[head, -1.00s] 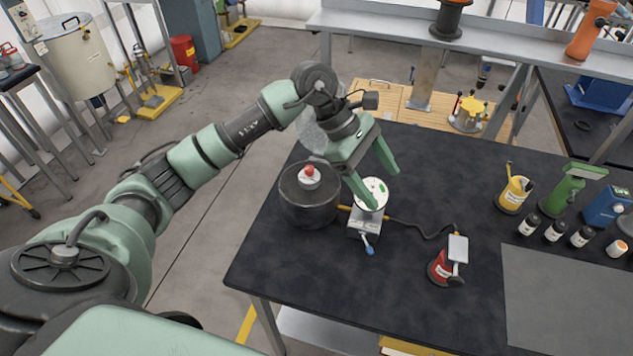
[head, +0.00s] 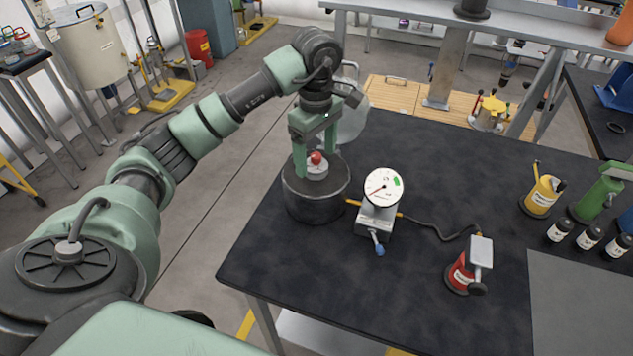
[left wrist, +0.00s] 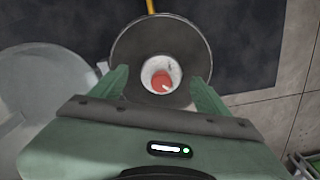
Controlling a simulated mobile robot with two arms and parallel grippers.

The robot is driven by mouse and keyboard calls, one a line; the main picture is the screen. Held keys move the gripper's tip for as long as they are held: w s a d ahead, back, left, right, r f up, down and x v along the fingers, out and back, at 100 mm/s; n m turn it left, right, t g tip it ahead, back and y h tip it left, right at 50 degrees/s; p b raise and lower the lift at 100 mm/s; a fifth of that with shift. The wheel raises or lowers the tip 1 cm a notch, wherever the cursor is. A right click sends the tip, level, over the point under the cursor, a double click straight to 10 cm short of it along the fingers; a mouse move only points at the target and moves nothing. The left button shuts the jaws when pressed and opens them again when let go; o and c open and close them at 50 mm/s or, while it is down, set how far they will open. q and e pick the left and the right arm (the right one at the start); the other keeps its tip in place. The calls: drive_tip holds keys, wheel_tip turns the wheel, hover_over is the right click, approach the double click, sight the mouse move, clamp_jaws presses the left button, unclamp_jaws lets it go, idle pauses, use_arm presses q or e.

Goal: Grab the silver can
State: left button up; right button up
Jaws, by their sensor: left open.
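A dark grey metal canister (head: 315,206) stands at the table's left corner; no other can there looks plainly silver. On its top is a small pale cylinder (head: 317,172) with a red knob (head: 316,157). My left gripper (head: 316,163) is open and points down over the canister top, with the pale cylinder and knob between its fingers. In the left wrist view, the canister (left wrist: 135,52) lies beneath the open fingers (left wrist: 159,80), and the red knob is centred between them. Contact cannot be told. My right gripper is out of view.
A white dial gauge (head: 383,187) stands just right of the canister, with a hose to a red container (head: 462,272). A yellow can (head: 541,197), a green device (head: 598,196) and small bottles stand farther right. The table middle (head: 450,180) is clear.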

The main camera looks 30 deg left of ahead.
sight(316, 170)
use_arm(q)
wheel_tip(316, 170, down, 5)
drive_tip(key=shift+s+r+p, duration=0.1)
drive_tip(key=shift+r+p, duration=0.1)
drive_tip(key=shift+p, duration=0.85)
drive_tip(key=shift+f, duration=0.4)
clamp_jaws()
